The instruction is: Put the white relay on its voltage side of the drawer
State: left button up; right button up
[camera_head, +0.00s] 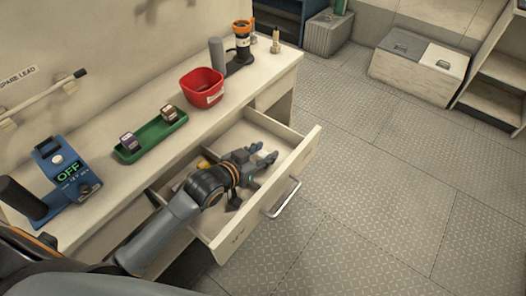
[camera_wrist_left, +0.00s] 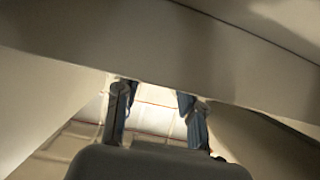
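The drawer (camera_head: 305,150) is pulled out of the bench, with a divider across its inside. My left gripper (camera_head: 267,153) reaches over and into it, its fingers toward the right-hand compartment. In the left wrist view the two fingers (camera_wrist_left: 156,112) stand apart with nothing seen between them. A small pale item (camera_head: 252,158) lies in the drawer beside the fingers; I cannot tell whether it is the white relay. Voltage labels in the drawer cannot be read. My arm hides part of the drawer. My right gripper is not in view.
A blue tester (camera_head: 65,172) showing OFF is at the left. A yellowish item (camera_head: 203,163) lies in the drawer. The floor at right is clear.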

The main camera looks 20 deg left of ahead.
pick_arm(q)
jog(key=shift+r, duration=0.15)
jog(key=v, duration=0.7)
jog(key=shift+s+r, duration=0.15)
jog(key=shift+s, duration=0.05)
dwell(0.4)
